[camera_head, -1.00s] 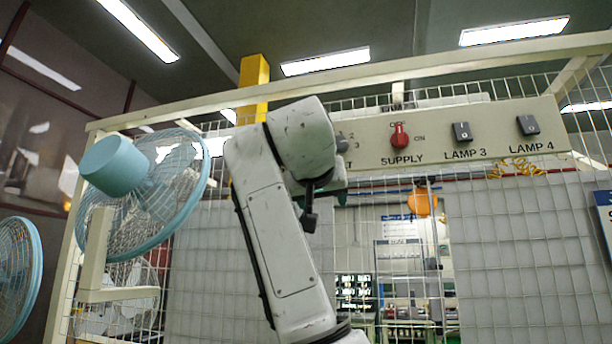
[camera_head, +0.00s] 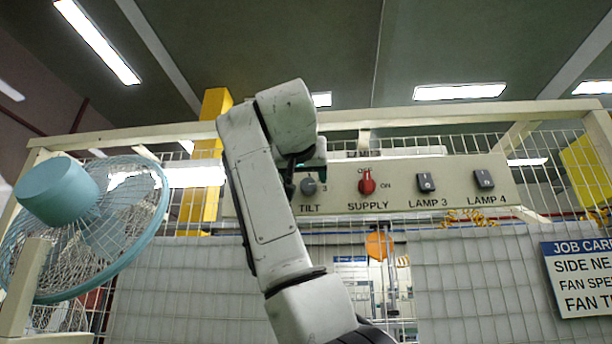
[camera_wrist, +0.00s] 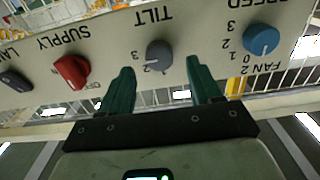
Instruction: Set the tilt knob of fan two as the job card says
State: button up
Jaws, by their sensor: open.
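The grey tilt knob (camera_head: 308,187) sits on the cream panel above the word TILT. In the wrist view, which shows the panel upside down, the tilt knob (camera_wrist: 159,53) lies between and beyond the green fingertips of my open gripper (camera_wrist: 160,65). Nothing is held, and contact cannot be judged. Its numbers 2 and 3 show, but its exact setting is hard to read. The job card (camera_head: 580,280) is cut off at the right edge. Its lines begin SIDE NE, FAN SPE and FAN T. The settings are out of frame.
A blue speed knob (camera_wrist: 262,40) marked FAN 2 is beside the tilt knob. The red supply knob (camera_head: 367,182) and the lamp 3 switch (camera_head: 426,183) and lamp 4 switch (camera_head: 484,179) are along the panel. A teal fan (camera_head: 90,220) stands left.

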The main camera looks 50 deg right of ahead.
aim_at(308, 187)
jog(key=shift+x, duration=1.45)
jog(key=c, duration=1)
jog(key=shift+p, duration=0.3)
jog(key=shift+c, duration=0.2)
jog(key=shift+n, duration=0.3)
jog(key=n+p, duration=0.2)
jog(key=n, duration=0.1)
jog(key=shift+n, duration=0.3)
jog(key=shift+a+n+p, duration=0.15)
jog(key=shift+n+p, duration=0.4)
jog(key=shift+n, duration=1.75)
